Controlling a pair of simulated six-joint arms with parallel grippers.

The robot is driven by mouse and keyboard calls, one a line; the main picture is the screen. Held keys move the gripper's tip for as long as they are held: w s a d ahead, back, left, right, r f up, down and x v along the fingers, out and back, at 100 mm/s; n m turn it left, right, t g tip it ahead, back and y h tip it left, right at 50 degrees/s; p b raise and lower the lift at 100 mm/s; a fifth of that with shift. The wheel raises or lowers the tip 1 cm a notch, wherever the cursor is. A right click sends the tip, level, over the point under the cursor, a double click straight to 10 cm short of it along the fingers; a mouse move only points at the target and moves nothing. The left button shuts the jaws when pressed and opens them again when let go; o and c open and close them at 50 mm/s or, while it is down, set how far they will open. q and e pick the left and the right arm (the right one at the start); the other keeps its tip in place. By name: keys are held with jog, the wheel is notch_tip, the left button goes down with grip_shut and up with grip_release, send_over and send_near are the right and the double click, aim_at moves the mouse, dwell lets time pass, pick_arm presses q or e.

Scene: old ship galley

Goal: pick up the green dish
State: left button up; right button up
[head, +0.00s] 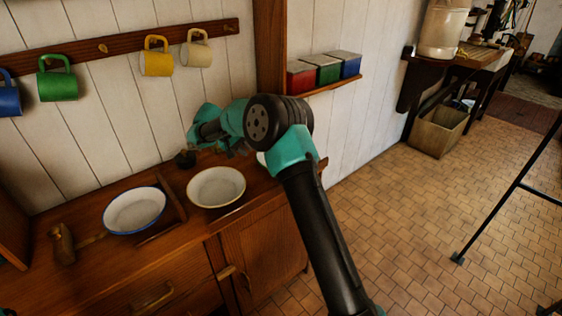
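I see no dish that is clearly green. A white dish with a blue rim (134,211) and a cream dish (216,187) stand apart on the wooden counter. A pale edge of another dish (262,158) shows behind my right arm; most of it is hidden, and its colour cannot be told. My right gripper (218,144) is over the back of the counter, beyond the cream dish, partly hidden by its own wrist. I cannot tell whether it is open or shut.
A wooden mallet (64,243) lies at the counter's left. A small dark object (185,158) is near the wall. A green mug (57,79) and several others hang from a peg rail (112,46). Coloured tins (326,69) stand on a shelf. The tiled floor at right is mostly clear.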

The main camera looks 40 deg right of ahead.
aim_at(258, 158)
jog(key=shift+x, duration=2.15)
jog(key=shift+x, duration=2.65)
jog(key=shift+w+r, duration=0.1)
grip_shut()
jog(key=shift+r, duration=0.1)
notch_tip(258, 158, up, 10)
jog(key=shift+f, duration=0.1)
